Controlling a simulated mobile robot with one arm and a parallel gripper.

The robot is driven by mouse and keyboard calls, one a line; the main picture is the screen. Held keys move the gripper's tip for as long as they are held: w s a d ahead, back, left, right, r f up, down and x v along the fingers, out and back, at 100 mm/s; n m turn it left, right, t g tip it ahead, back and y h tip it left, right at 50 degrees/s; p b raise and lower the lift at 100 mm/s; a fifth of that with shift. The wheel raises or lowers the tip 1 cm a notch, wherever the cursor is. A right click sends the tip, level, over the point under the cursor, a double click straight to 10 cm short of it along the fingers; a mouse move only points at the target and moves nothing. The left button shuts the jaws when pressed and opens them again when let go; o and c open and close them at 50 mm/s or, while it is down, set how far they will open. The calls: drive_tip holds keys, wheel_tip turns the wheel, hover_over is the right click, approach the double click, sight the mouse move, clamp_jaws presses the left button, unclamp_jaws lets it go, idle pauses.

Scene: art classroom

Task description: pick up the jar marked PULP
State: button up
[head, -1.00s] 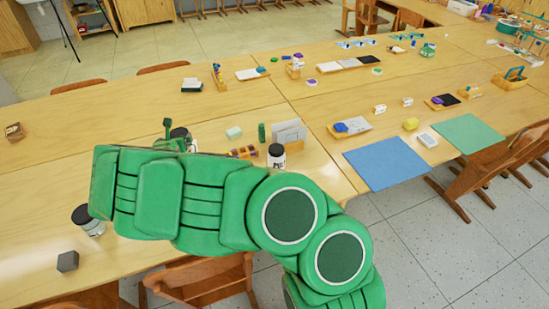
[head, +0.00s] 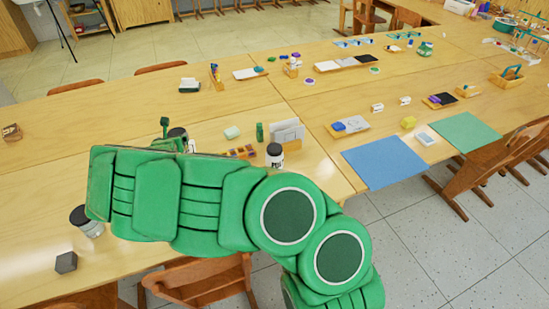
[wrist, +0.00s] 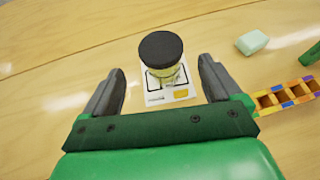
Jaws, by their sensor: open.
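In the wrist view a jar with a black lid (wrist: 161,48) and pale yellowish contents stands between the fingers of my open gripper (wrist: 162,68). No finger visibly touches it, and no name can be read on it. In the head view its dark lid (head: 178,134) shows just behind my green arm, which hides the rest. A second black-lidded jar (head: 274,155) with a white label stands right of my arm. A third (head: 85,221) stands at the left, partly hidden by my arm. I cannot tell from the labels which one is marked PULP.
A white card with a yellow patch (wrist: 181,94) lies by the jar. A pale green block (wrist: 252,42) and a coloured wooden strip (wrist: 283,96) lie to the right. A dark grey cube (head: 66,262) sits near the front edge. The left table is mostly clear.

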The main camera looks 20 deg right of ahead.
wheel_tip(320, 180, up, 11)
drive_tip(key=m+g+y, duration=0.7)
drive_tip(key=m+y, duration=0.1)
drive_tip(key=m, duration=1.1)
hover_over(270, 151)
drive_tip(key=w, duration=0.2)
drive_tip(key=f, duration=0.9)
drive_tip(key=shift+s+a+f, duration=0.1)
drive_tip(key=shift+s+a, duration=0.1)
drive_tip(key=shift+a, duration=0.1)
drive_tip(key=s+d+r+m+t+y, duration=0.3)
drive_tip(key=s+d+r+m+y, duration=0.15)
drive_tip(key=d+r, duration=0.4)
drive_tip(key=shift+m, duration=0.45)
drive_tip(key=f, duration=0.9)
drive_tip(key=a+f, duration=0.1)
drive_tip(key=f, duration=0.3)
drive_tip(key=shift+w+a+f, duration=0.1)
drive_tip(key=shift+w+f, duration=0.1)
drive_tip(key=shift+f, duration=0.2)
drive_tip(key=shift+x, duration=4.05)
drive_tip(key=shift+s+f, duration=0.1)
drive_tip(key=shift+s, duration=0.05)
drive_tip(key=shift+c, duration=0.3)
